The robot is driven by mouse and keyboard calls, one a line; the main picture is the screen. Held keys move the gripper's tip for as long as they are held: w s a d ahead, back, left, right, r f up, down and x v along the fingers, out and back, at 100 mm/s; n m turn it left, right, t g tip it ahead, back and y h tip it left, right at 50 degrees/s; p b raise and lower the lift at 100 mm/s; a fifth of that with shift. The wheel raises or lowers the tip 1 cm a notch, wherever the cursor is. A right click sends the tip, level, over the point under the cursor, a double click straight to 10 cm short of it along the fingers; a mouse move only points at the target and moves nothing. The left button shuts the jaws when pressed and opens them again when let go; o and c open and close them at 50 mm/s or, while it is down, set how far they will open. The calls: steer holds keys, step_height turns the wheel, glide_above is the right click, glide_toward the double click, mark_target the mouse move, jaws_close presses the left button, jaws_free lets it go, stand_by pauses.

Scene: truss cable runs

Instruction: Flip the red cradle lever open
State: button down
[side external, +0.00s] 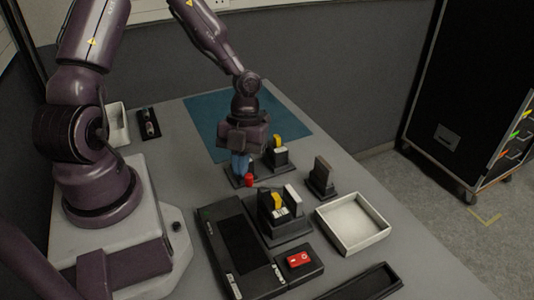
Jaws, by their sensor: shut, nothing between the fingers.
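A small red part (249,181), which looks like the red cradle lever, stands low on a dark base near the middle of the table. My gripper (240,172) points down just above and to the left of it. Its fingers are shut and empty. The fingertips look close to the red part, but I cannot tell whether they touch it. The lever's angle is too small to make out, and the gripper hides part of the base behind it.
Two dark cradles with yellow parts stand nearby, one behind (279,143) and one in front (277,203). A dark upright block (322,174) and a white tray (386,231) are at right. A black device (236,243) and a red switch (298,259) are in front.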

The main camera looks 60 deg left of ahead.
steer(key=shift+w+d, duration=0.55)
steer(key=shift+w, duration=0.3)
steer(key=s+a+r, duration=0.2)
steer(key=a+r, duration=0.6)
steer(key=r, duration=0.1)
steer(key=shift+r+g, duration=0.15)
steer(key=shift+g, duration=0.25)
